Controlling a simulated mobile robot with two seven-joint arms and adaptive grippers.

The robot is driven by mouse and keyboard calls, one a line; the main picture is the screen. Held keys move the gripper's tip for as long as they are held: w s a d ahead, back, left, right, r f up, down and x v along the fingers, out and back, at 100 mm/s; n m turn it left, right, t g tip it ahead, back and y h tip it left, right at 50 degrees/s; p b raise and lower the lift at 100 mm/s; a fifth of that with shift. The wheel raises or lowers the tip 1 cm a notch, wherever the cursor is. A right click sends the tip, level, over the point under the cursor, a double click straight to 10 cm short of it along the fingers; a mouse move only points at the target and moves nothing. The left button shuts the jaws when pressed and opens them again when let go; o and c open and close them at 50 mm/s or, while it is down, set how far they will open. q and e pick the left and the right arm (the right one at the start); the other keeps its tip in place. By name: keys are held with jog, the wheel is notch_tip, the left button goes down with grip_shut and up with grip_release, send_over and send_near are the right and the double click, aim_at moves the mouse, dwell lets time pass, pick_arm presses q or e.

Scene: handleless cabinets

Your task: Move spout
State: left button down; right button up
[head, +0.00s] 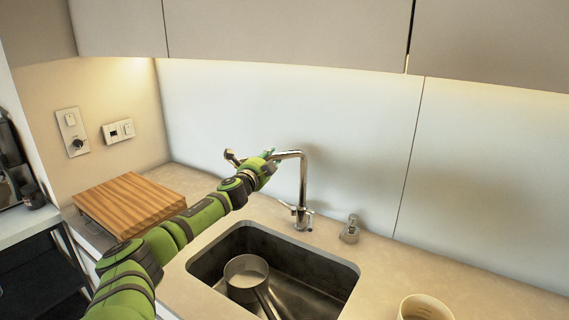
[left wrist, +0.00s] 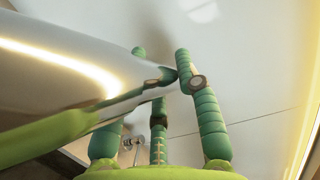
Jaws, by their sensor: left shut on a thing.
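The chrome faucet (head: 303,188) stands on the counter behind the sink. Its spout (head: 290,154) runs from the top of the upright pipe to the left. My left gripper (head: 267,161) is shut on the spout, and a chrome end shows left of the fingers. The gripper hides part of the spout. In the left wrist view, the shiny spout (left wrist: 85,70) fills the left side, close to the green fingers of my left gripper (left wrist: 163,65). The exact finger contact is hard to make out there. My right gripper is in neither view.
The sink (head: 318,268) holds a pan (head: 246,272) below my arm. A small metal dispenser (head: 350,230) stands right of the faucet. A wooden board (head: 130,203) lies at left, and a cup (head: 425,308) stands at lower right. The wall is close behind the faucet.

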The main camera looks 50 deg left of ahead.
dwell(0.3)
pick_arm(q)
jog(key=c, duration=0.9)
grip_release()
jog(key=shift+s, duration=0.1)
